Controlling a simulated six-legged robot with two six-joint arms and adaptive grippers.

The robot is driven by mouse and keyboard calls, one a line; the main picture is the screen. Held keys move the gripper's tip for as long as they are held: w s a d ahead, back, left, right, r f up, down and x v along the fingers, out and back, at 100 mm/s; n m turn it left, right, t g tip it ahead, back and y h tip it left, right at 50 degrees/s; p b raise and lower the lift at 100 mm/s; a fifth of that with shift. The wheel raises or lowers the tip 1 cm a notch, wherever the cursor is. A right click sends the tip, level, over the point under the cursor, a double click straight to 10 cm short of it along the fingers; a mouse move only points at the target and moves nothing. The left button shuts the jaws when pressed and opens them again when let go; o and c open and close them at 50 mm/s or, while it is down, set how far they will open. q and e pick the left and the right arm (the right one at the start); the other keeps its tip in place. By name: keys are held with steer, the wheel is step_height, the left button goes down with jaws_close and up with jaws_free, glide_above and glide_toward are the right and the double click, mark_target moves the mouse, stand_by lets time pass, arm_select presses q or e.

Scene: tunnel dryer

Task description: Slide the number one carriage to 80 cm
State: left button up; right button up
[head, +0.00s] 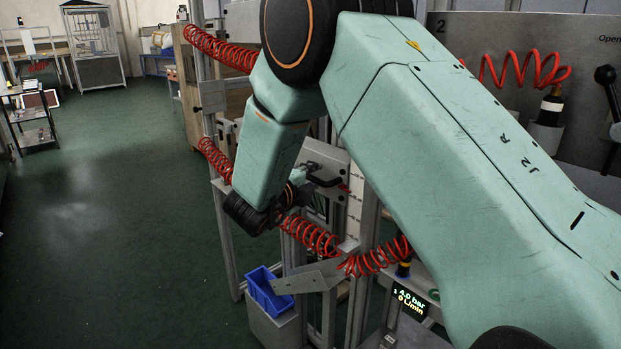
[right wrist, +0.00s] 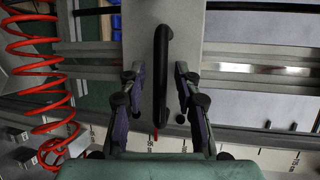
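The carriage plate (right wrist: 215,40) is light grey and carries a long black bar handle (right wrist: 162,75). My right gripper (right wrist: 159,80) is open, with one finger on each side of the handle in the right wrist view and a gap on both sides. I cannot tell how deep the handle sits between the fingers. A small red pointer (right wrist: 155,132) shows beneath the handle, over a white scale (right wrist: 245,148) whose figures are too small to read surely. In the head view my right arm hides much of the rail area. My left gripper is out of view.
A coiled red hose (right wrist: 40,75) hangs beside the carriage at the left; more hose (head: 310,235) loops below my right wrist. A blue bin (head: 268,290) and a pressure display (head: 411,302) are lower down. The green floor (head: 120,220) at left is open.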

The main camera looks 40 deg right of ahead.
jaws_close()
stand_by(0.4)
steer(key=shift+f, duration=0.1)
step_height(320, 180, down, 17)
steer(key=b, duration=0.9)
steer(key=shift+s+b, duration=0.2)
steer(key=shift+b, duration=0.2)
steer(key=shift+o, duration=0.8)
jaws_free()
steer(key=shift+w+r, duration=0.15)
steer(key=shift+r, duration=0.05)
steer(key=shift+r, duration=0.15)
